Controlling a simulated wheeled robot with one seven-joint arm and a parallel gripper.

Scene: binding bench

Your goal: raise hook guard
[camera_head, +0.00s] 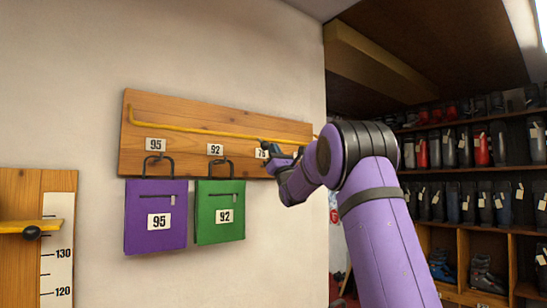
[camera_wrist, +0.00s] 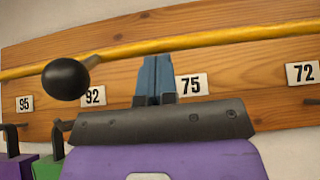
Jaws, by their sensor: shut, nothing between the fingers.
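The hook guard is a long yellow bar (camera_head: 190,130) across the wooden hook board, above the number labels. In the wrist view the bar (camera_wrist: 225,38) crosses the picture, and a black knob (camera_wrist: 66,78) sticks out from it left of my fingers. My gripper (camera_head: 267,150) is at the right part of the board, close to the bar. In the wrist view its blue fingers (camera_wrist: 157,62) are shut and empty. Their tips meet the bar's lower edge in the picture, near label 75; I cannot tell whether they touch it.
A purple pouch 95 (camera_head: 150,234) and a green pouch 92 (camera_head: 219,229) hang on dark hooks at the left. A height scale (camera_head: 57,258) with a yellow slider stands at far left. Shelves of boots (camera_head: 470,190) fill the right. The wall above the board is clear.

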